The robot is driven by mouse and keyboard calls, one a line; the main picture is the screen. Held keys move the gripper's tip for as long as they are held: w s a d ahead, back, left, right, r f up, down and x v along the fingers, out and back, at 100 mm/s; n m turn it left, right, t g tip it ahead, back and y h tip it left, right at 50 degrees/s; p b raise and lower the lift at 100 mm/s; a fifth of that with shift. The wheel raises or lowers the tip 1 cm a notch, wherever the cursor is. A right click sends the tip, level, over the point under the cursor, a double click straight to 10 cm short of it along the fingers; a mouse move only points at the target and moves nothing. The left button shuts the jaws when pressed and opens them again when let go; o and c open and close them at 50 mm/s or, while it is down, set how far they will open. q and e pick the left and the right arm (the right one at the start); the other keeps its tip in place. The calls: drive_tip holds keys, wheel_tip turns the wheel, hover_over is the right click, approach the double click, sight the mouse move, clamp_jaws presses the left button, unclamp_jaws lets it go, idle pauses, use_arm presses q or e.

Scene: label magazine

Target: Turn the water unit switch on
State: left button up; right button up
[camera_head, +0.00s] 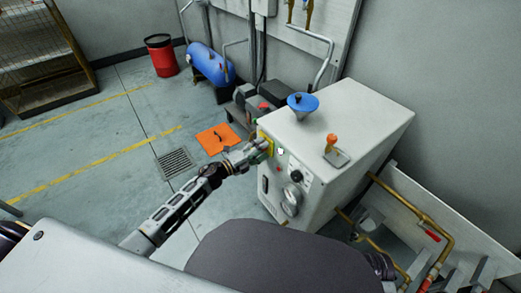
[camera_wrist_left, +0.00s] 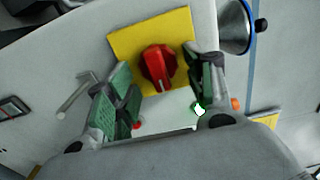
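The water unit (camera_head: 345,120) is a white cabinet in the middle right of the head view. Its red rotary switch (camera_wrist_left: 158,67) sits on a yellow plate (camera_wrist_left: 122,48) in the left wrist view. The plate shows a little at the cabinet's front in the head view (camera_head: 267,142), where my gripper hides the switch. My left gripper (camera_wrist_left: 165,86) is open, with its green-padded fingers apart at either side of the switch. I see no clear contact between fingers and switch. In the head view the left gripper (camera_head: 257,150) is at the cabinet's front face. My right gripper is not in view.
Brass pipes (camera_head: 400,192) run at the right. An orange mat (camera_head: 217,138) lies on open floor to the left.

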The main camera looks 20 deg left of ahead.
use_arm(q)
drive_tip(key=shift+s+a, duration=0.1)
idle(0.3)
drive_tip(key=v, duration=1.1)
drive_tip(key=shift+s+a, duration=0.25)
idle(0.3)
idle(0.6)
